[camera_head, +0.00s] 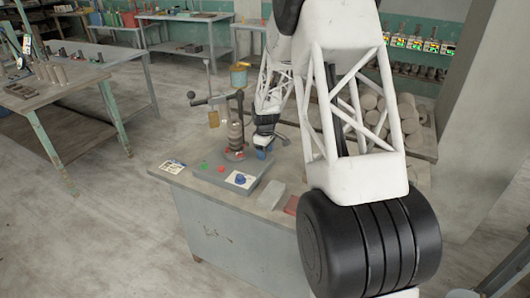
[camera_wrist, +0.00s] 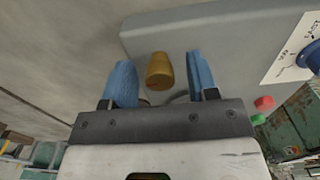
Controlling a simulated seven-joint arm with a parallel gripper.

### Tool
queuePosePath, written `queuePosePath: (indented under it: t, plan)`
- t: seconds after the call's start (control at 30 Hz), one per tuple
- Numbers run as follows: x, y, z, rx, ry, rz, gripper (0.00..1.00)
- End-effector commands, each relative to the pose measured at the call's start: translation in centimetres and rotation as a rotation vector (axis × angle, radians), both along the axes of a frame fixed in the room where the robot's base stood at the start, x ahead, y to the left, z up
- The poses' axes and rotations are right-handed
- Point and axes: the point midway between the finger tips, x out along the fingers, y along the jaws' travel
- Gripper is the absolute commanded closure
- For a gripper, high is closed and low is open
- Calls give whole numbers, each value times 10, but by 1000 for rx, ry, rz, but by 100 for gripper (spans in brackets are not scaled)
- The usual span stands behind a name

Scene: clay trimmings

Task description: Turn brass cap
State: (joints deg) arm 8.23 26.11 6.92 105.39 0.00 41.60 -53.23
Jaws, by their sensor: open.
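The brass cap (camera_wrist: 159,72) is a short, rounded, gold-brown knob in the wrist view, beside the grey panel of the press. My gripper (camera_wrist: 160,80) is open, with one blue finger on each side of the cap and a visible gap on both sides. In the head view my gripper (camera_head: 263,152) hangs just right of the press column, over the grey press base (camera_head: 255,187). The cap is hidden there. I cannot tell from these frames how deep the fingers reach along the cap.
A blue knob (camera_wrist: 311,57) on a white label and red (camera_wrist: 264,103) and green (camera_wrist: 258,119) buttons sit on the panel. The press lever (camera_head: 217,99) rises left of my gripper. A grey block (camera_head: 271,194) and a printed card (camera_head: 173,166) lie on the bench.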

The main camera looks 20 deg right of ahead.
Motion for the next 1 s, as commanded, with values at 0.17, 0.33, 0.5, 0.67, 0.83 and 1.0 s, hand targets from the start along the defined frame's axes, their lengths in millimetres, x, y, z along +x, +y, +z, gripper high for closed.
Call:
queuePosePath:
  t: [0.17,0.33,0.5,0.67,0.83,1.0]
  plan:
    - [0,0,-1,0,0,0,46]
    - [0,0,-1,0,0,0,54]
    - [0,0,-1,0,0,0,80]
    - [0,0,-1,0,0,0,96]
    - [0,0,-1,0,0,-10,96]
    - [1,0,0,0,-1,-49,96]
